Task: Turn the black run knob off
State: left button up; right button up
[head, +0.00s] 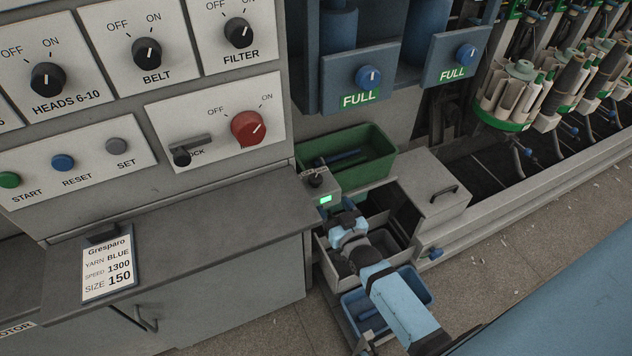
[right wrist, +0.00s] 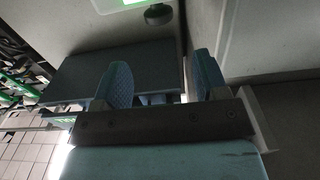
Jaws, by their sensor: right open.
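A small black knob (head: 315,180) sits on top of a little grey box with a lit green display (head: 325,198). Its label and pointer are too small to read. My right gripper (head: 346,220) is just below and right of this box, apart from the knob. In the right wrist view a dark round knob (right wrist: 158,14) and part of a green display (right wrist: 133,2) show at the top edge, beyond the fingers. The right gripper (right wrist: 160,80) is open with nothing between its two blue fingers. My left gripper is not in view.
A green bin (head: 375,172) stands behind the box, and a blue bin (head: 412,285) lies below my right arm. A grey cabinet with a handle (head: 444,193) is to the right. The panel at left has a red knob (head: 248,128) and several black knobs, including FILTER (head: 238,33).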

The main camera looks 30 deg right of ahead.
aim_at(319, 183)
jog(key=w, duration=1)
jog(key=shift+d+f, duration=0.1)
jog(key=shift+d, duration=0.25)
jog(key=c, duration=0.9)
